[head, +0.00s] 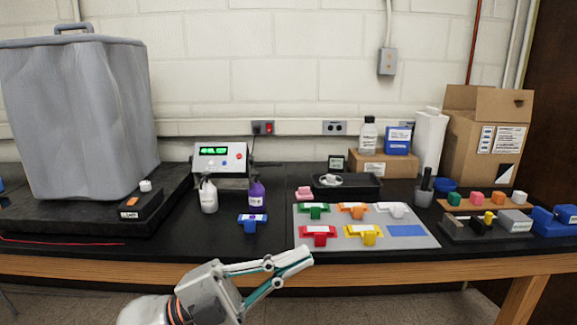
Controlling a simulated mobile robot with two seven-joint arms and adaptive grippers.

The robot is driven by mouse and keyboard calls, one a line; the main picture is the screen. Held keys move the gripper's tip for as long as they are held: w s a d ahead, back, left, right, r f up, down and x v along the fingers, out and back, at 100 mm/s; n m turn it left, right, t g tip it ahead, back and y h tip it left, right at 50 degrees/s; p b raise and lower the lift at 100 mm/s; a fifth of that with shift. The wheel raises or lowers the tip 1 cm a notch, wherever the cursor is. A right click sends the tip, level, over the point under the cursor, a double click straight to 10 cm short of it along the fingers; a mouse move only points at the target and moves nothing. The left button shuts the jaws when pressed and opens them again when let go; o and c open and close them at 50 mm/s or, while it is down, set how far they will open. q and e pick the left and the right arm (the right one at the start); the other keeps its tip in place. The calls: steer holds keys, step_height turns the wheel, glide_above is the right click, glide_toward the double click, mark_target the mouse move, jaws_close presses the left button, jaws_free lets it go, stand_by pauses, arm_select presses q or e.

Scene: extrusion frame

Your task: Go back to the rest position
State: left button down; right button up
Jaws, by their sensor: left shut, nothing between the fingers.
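My left gripper (303,259) shows at the bottom centre of the head view, in front of the table's front edge. Its fingertips are together with nothing between them, and it points right. It appears apart from everything on the table. The grey mat (430,243) bears green (314,210), orange (353,209), white (392,208), red (318,234) and yellow (363,233) pieces. A blue rectangle (405,231) on the mat is bare. A blue piece (251,222) stands on the black tabletop left of the mat. My right gripper is not in view.
A white bottle (209,197) and a purple bottle (257,193) stand before a device with a green display (220,157). A large grey covered box (75,120) stands left. A cardboard box (485,140) and small blocks are right. Front table edge (100,268) is wooden.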

arm_select(q)
steer(key=w+a+f+n+t+y, duration=0.2)
steer(key=a+f+n+t+y, duration=0.25)
steer(key=f+n, duration=0.35)
steer(key=w+a+f+n+t+y, duration=0.1)
steer(key=a+f+n+t+y, duration=0.4)
steer(key=f, duration=0.5)
steer(key=w+a+f+n+t+y, duration=0.25)
steer(key=a+f+n+y, duration=0.2)
steer(key=f+n, duration=0.35)
steer(key=s+a+f+n+g+y, duration=0.2)
steer(key=s+a+f+g+y, duration=0.1)
steer(key=s+f, duration=0.6)
steer(key=s+a+f+n+g+y+p, duration=0.1)
steer(key=s+a+f+n+g+y, duration=0.1)
steer(key=s+f, duration=0.7)
step_height(320, 180, down, 6)
steer(key=shift+a+f+g+y, duration=0.1)
steer(key=shift+a+g+y, duration=0.35)
steer(key=shift+a, duration=0.55)
steer(key=shift+w, duration=0.1)
